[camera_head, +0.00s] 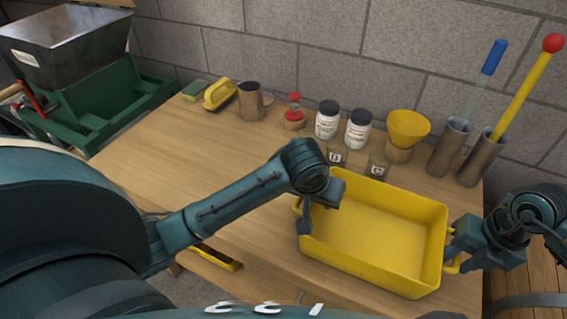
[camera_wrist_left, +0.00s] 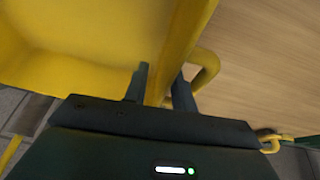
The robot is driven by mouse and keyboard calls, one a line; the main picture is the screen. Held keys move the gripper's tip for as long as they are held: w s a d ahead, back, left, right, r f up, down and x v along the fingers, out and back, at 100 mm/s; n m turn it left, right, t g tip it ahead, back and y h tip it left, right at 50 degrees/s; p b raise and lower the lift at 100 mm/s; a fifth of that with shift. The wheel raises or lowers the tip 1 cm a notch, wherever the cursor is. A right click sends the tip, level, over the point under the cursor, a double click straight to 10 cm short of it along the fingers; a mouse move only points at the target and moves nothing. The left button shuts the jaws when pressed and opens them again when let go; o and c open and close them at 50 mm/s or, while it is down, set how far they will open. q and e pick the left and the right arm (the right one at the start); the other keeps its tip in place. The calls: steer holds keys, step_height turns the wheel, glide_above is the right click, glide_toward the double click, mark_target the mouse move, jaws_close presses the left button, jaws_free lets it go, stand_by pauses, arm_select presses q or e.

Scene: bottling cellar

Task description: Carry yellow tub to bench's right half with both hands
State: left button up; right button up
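The yellow tub (camera_head: 375,240), a rectangular open tub with a loop handle at each end, is at the right part of the bench (camera_head: 240,150). It looks empty and about level; I cannot tell whether it touches the bench top. My left gripper (camera_head: 305,215) is at its left end. In the left wrist view, the left gripper's fingers (camera_wrist_left: 160,90) straddle the tub's end wall (camera_wrist_left: 185,35) beside the handle (camera_wrist_left: 207,68), with yellow filling the gap. My right gripper (camera_head: 456,252) is at the right handle, its fingertips against it, partly hidden.
Behind the tub stand two small glasses (camera_head: 377,167), white jars (camera_head: 327,120), a yellow funnel (camera_head: 408,128) and metal cylinders (camera_head: 450,146) holding tall rods. A metal mug (camera_head: 250,103) and a yellow-handled brush (camera_head: 219,94) stand back left. The bench's left middle is clear.

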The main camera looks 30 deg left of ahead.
arm_select(q)
steer(key=v, duration=0.9)
steer(key=shift+s+r, duration=0.1)
steer(key=shift+r, duration=0.25)
arm_select(e)
steer(key=shift+r, duration=0.1)
step_height(320, 180, up, 12)
steer(key=d, duration=0.2)
arm_select(q)
steer(key=shift+s, duration=0.1)
arm_select(e)
steer(key=shift+f, duration=0.2)
